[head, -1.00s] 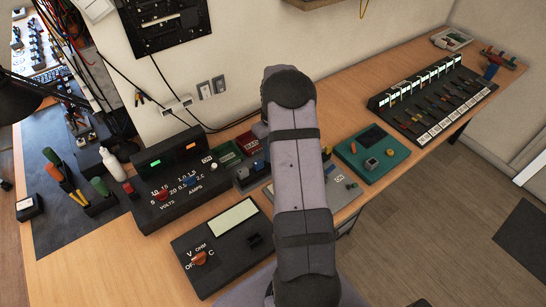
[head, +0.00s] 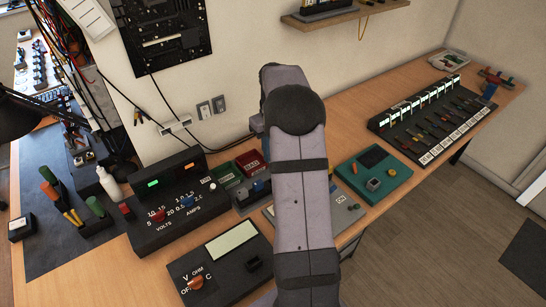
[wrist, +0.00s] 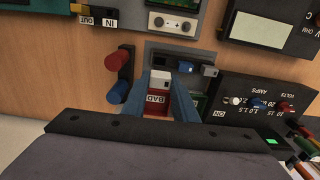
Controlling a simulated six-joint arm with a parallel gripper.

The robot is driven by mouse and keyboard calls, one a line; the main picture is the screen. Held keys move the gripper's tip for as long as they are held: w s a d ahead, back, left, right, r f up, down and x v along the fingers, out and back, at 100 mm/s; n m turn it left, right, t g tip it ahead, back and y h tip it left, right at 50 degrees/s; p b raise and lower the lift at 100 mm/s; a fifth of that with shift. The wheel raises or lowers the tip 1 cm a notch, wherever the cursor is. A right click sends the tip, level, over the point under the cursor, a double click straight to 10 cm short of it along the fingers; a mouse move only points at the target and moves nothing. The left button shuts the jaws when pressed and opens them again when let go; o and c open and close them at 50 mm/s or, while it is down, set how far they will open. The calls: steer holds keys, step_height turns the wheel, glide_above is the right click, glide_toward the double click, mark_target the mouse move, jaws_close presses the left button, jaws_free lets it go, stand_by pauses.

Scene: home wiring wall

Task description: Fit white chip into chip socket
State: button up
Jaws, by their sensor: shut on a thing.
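My gripper (wrist: 161,84) shows in the wrist view as two blue fingers. It is shut on a small white block, which looks like the white chip (wrist: 160,76), held between the fingertips. A red bin marked BAD (wrist: 156,100) shows behind and below the chip between the fingers. In the head view my arm hides the fingertips and the chip. A teal board (head: 392,181) right of my arm carries a small grey square part (head: 374,184) that may be the chip socket; I cannot tell for sure.
A black power supply (head: 172,213) and a meter (head: 215,262) stand left of my arm. A green bin (head: 226,174) is beside the red bin (head: 251,163). A rack (head: 420,125) stands at the right. A wall shelf (head: 345,14) hangs above.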

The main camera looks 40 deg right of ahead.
steer(key=shift+s+d+r, duration=0.25)
steer(key=shift+d+r, duration=0.05)
steer(key=shift+d, duration=0.1)
steer(key=s+d+m+p, duration=0.7)
steer(key=s+d+p, duration=0.5)
steer(key=s+d, duration=0.95)
steer(key=shift+w+d+r+n, duration=0.15)
steer(key=shift+d+n, duration=0.55)
steer(key=shift+n, duration=0.45)
steer(key=shift+s+d+r+n, duration=0.15)
steer(key=shift+d+n, duration=0.55)
steer(key=shift+n, duration=0.5)
steer(key=shift+w+d+r+n, duration=0.15)
steer(key=shift+d+n, duration=0.55)
steer(key=shift+n, duration=0.45)
steer(key=shift+f+b, duration=1.85)
steer(key=shift+f, duration=1.05)
steer(key=shift+f+b, duration=1.3)
steer(key=shift+f, duration=0.55)
